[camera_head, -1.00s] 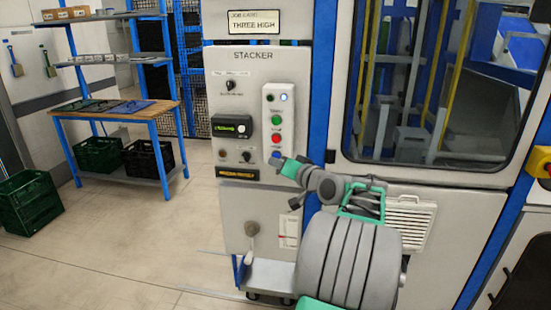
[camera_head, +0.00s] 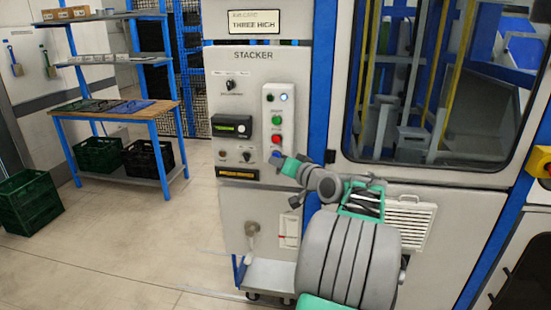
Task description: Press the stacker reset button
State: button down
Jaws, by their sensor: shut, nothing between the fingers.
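The stacker panel (camera_head: 225,130) is a pale upright panel labelled "STACKER". A white button box (camera_head: 286,96) on its right side carries a green button (camera_head: 276,120), a red button (camera_head: 276,136) and a blue button (camera_head: 275,154) at the bottom. The small labels beside them are too blurred to read. My gripper (camera_head: 281,158) is at the lower end of the box, its tip at the blue button and partly covering it. It is shut with nothing held. I cannot tell whether it touches the button or presses it in.
A small display (camera_head: 232,126), knobs and a yellow-lettered label (camera_head: 238,173) are left of the box. A large window (camera_head: 440,90) is to the right, with a vent grille (camera_head: 408,220) below. A workbench (camera_head: 115,112) and dark crates (camera_head: 148,157) stand at the left; floor between is clear.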

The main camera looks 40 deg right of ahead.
jog(key=shift+w+d, duration=0.15)
jog(key=shift+w+d, duration=0.25)
jog(key=shift+d, duration=0.1)
dwell(0.8)
jog(key=shift+s+a+b, duration=0.5)
jog(key=shift+a, duration=0.15)
jog(key=shift+a, duration=0.1)
jog(key=s+a+b, duration=0.1)
jog(key=a, duration=0.1)
jog(key=s+a+b, duration=0.1)
jog(key=s, duration=0.1)
jog(key=shift+a, duration=0.4)
dwell(0.6)
